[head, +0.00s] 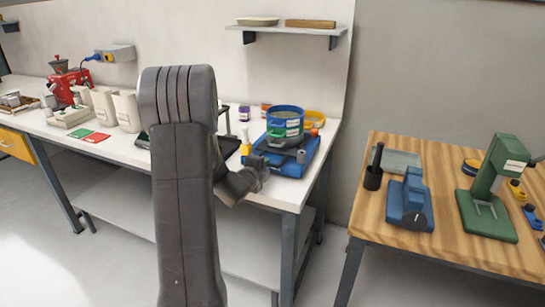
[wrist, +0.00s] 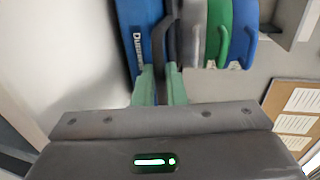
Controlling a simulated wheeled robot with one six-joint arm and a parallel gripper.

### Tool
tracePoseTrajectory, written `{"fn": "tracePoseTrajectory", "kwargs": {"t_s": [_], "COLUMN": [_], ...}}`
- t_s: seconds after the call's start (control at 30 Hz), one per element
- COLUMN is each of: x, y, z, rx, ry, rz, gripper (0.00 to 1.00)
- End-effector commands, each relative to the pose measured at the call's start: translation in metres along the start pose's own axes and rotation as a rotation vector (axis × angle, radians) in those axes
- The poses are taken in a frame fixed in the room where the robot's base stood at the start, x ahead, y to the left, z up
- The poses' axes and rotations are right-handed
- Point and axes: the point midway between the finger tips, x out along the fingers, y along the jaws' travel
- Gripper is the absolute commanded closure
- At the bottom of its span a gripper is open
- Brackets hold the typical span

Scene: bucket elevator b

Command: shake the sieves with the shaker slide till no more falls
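The blue shaker (head: 291,165) stands at the right end of the white bench. On it sits a stack of round sieves with a blue one (head: 285,112) on top and a green one (head: 284,132) below. In the wrist view the stack appears sideways, with a green sieve (wrist: 218,30) and a blue sieve (wrist: 243,35) beside a grey part. My gripper (wrist: 161,85) is at the shaker's front left, its green fingers on both sides of a dark upright handle (wrist: 171,42), and looks shut on it. The inside of the sieves is hidden.
A wall shelf (head: 290,30) hangs above. A wooden table (head: 440,175) with a blue device and a green press stands right, across a gap.

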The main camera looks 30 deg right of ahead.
Motion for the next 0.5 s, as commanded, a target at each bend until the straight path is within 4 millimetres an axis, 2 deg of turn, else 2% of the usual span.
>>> {"fn": "tracePoseTrajectory", "kwargs": {"t_s": [0.17,0.5], "x": [-0.003,-0.034], "y": [0.001,0.009], "z": [0.000,0.001], "rx": [0.000,0.000], "ry": [-0.001,-0.002], "rz": [0.000,0.001], "gripper": [1.00,1.00]}}
